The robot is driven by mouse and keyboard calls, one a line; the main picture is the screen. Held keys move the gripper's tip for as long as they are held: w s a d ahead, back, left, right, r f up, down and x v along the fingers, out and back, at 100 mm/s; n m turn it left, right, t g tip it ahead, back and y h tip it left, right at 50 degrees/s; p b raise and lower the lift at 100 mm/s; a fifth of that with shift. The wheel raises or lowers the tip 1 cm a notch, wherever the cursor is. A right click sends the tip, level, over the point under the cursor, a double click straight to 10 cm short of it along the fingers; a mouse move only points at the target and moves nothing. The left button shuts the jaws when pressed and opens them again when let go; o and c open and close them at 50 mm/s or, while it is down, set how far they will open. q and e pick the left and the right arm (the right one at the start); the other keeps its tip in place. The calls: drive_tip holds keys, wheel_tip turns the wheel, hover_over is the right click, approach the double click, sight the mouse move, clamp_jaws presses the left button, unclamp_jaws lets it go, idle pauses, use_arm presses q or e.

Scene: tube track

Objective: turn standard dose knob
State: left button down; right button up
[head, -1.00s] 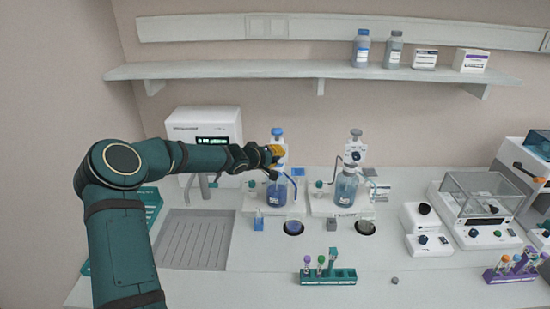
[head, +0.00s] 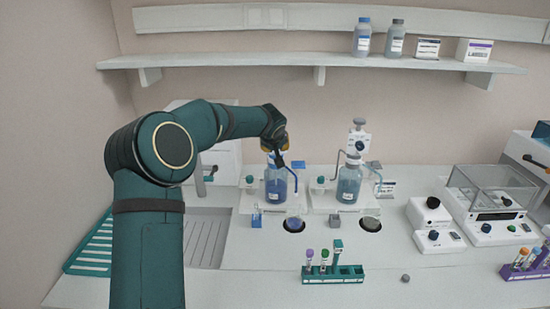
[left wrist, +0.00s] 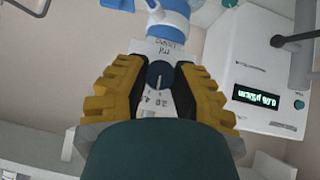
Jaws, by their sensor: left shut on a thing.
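My left gripper (head: 278,150) reaches over the left bottle-top dispenser, whose bottle (head: 276,185) holds blue liquid. In the left wrist view, its yellow fingers (left wrist: 160,84) are shut on a round dark teal dose knob (left wrist: 160,74) with a pale pointer line, one finger on each side. The knob is on a white dispenser head (left wrist: 158,48) with a blue top (left wrist: 170,18); its handwriting and scale are too blurred to read surely. In the head view my gripper hides this knob. A second dispenser (head: 357,146) with a grey top stands to the right on a grey-blue bottle (head: 348,186). My right gripper is not in view.
A white instrument with a green display (left wrist: 256,98) stands beside the dispenser. A green tube rack (head: 333,274) and a small grey knob-like piece (head: 405,278) are in front. A balance (head: 490,205) stands at right. A shelf (head: 300,60) runs above. The front bench is mostly clear.

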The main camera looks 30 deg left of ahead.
use_arm(q)
drive_tip(key=shift+w+d+m+g+y+b, duration=0.1)
drive_tip(key=shift+m+g+y+b, duration=0.9)
drive_tip(key=shift+m+y+b, duration=0.85)
drive_tip(key=shift+w+d+m+g+y+b, duration=0.1)
drive_tip(key=shift+m+g+y+b, duration=1.1)
drive_tip(key=shift+y, duration=1.25)
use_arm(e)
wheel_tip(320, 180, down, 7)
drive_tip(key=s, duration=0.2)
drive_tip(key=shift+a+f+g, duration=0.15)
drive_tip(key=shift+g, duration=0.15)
use_arm(q)
drive_tip(key=shift+n+t, duration=0.3)
drive_tip(key=shift+n, duration=0.05)
drive_tip(key=c, duration=0.8)
unclamp_jaws()
drive_tip(key=shift+o, duration=0.3)
drive_tip(key=shift+a+f, duration=0.1)
drive_tip(key=shift+f, duration=0.05)
drive_tip(key=v, duration=1.2)
